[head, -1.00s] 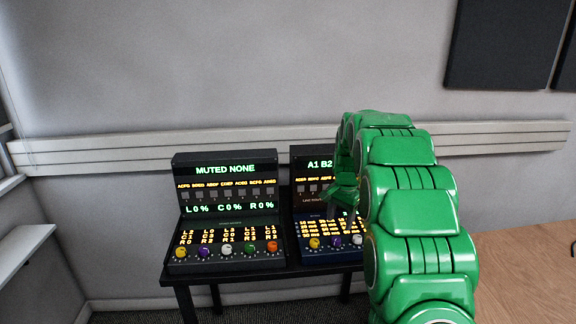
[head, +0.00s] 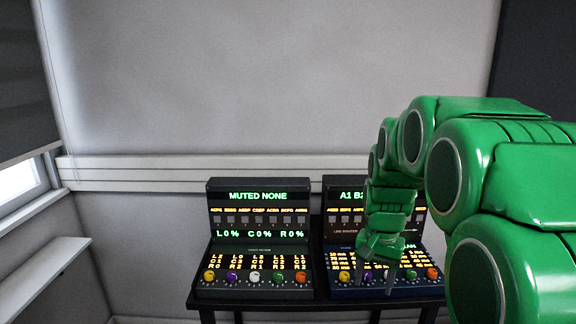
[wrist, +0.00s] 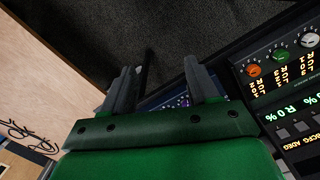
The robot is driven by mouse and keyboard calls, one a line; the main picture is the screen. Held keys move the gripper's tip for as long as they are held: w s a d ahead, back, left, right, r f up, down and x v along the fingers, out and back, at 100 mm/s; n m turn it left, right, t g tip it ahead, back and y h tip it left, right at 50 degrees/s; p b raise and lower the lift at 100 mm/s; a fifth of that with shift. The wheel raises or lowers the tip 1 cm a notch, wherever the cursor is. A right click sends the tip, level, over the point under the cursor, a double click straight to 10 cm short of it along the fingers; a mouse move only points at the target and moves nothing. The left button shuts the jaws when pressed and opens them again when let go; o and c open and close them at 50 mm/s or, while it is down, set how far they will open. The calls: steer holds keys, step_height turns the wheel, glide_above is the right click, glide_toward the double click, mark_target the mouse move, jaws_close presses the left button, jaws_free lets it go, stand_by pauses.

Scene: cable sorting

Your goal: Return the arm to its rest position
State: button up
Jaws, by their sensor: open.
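My green arm reaches in from the right of the head view and bends down at its far end. My gripper (head: 378,278) hangs in front of the right console (head: 345,262), hiding part of its panel. In the wrist view my gripper (wrist: 165,85) shows two grey fingers spread apart with nothing between them. Dark carpet and a bit of a blue panel with knobs show past the fingers. Whether the fingers touch the console cannot be told.
The left console (head: 247,247) reads "MUTED NONE" and stands beside the right one on a dark table (head: 300,309). A wall rail (head: 130,175) runs behind. A window ledge (head: 45,270) is at left. A wooden surface (wrist: 40,70) shows in the wrist view.

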steer(key=s+a+n, duration=0.2)
steer(key=s, duration=1.3)
steer(key=s+a+f+n+g, duration=0.1)
steer(key=s+a+n, duration=0.1)
steer(key=s, duration=1.3)
steer(key=shift+s+n, duration=0.25)
steer(key=shift+n, duration=0.45)
